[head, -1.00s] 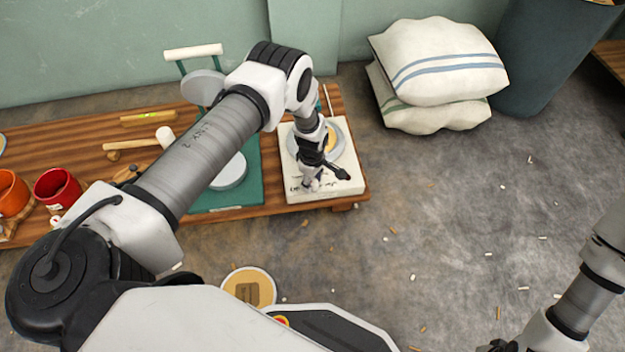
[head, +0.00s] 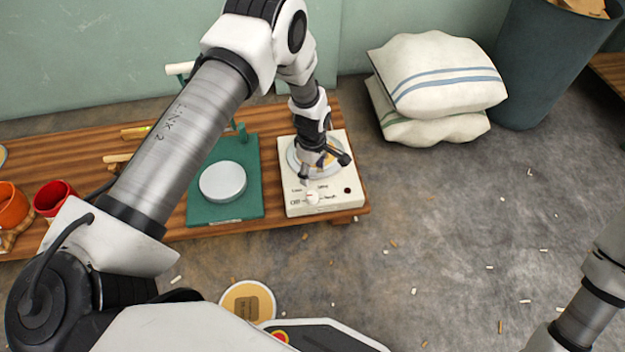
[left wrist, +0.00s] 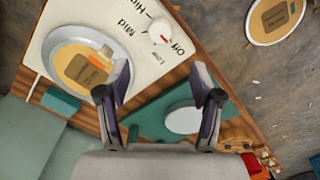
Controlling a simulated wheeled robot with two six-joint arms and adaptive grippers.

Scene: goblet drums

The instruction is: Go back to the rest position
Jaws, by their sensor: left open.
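My left gripper (head: 325,160) is open and empty above a white heater box (head: 330,201) at the right end of the wooden bench. The box has a round metal plate (head: 297,161) and a white knob (head: 312,196) with a dial. In the left wrist view my gripper (left wrist: 160,95) has its two fingers wide apart, with nothing between them. The heater box (left wrist: 112,22) shows there too, with a yellow-tan disc (left wrist: 82,66) on its plate. My right gripper is out of view; only part of that arm shows at the lower right.
A green press (head: 247,206) with a grey round plate (head: 223,181) stands left of the heater. Red (head: 52,196) and orange (head: 10,206) cups stand further left. Sacks (head: 445,75) and a bin (head: 545,65) stand behind on the right. A round tan disc (head: 247,301) is on the floor.

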